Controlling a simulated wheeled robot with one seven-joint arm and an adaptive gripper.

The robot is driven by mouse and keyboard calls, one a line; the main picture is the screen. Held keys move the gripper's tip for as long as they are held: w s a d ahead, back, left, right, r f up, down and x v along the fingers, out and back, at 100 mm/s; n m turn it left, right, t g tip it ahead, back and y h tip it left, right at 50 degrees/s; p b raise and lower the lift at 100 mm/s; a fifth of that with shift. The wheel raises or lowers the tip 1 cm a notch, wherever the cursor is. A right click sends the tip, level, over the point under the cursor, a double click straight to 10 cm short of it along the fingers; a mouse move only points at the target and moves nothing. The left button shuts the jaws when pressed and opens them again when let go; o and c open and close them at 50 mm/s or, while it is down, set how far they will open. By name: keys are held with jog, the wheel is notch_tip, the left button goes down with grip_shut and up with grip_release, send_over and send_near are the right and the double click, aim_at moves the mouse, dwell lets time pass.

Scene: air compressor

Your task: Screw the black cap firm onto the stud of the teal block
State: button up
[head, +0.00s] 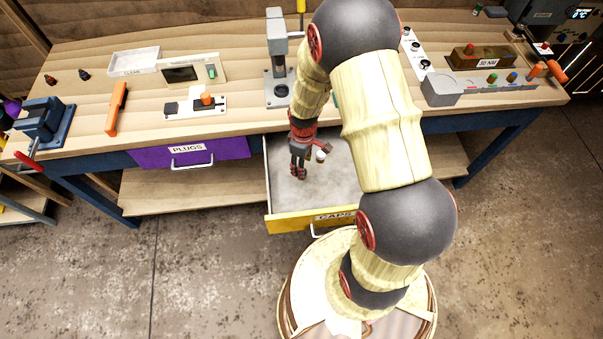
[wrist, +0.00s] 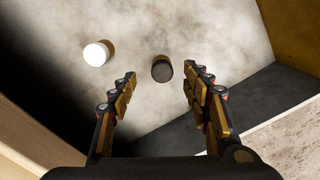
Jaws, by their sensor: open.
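A black cap (wrist: 162,69) lies on the drawer floor in the wrist view, between and just beyond my fingertips, not touched by them. My gripper (head: 299,172) points down into the open drawer labelled CAPS (head: 290,224). Its two fingers (wrist: 160,82) stand apart with nothing between them. In the head view I cannot make out the black cap near the gripper. The teal block is not clearly visible; a small green sliver (head: 336,101) shows on the bench beside my arm, and I cannot tell what it belongs to.
A white-topped cap (wrist: 97,53) lies left of the black one. The drawer walls (wrist: 285,35) are close around the gripper. A shut purple PLUGS drawer (head: 190,153) is at left. A grey press (head: 279,75) and a switch box (head: 195,104) stand on the bench above.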

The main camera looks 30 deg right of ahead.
jog(key=f, duration=0.1)
jog(key=f+b, duration=0.1)
jog(key=f, duration=0.3)
jog(key=shift+w+a+f, duration=0.1)
jog(key=shift+a+f, duration=0.05)
jog(key=shift+a, duration=0.1)
jog(key=c, duration=1.1)
jog(key=shift+c, duration=0.7)
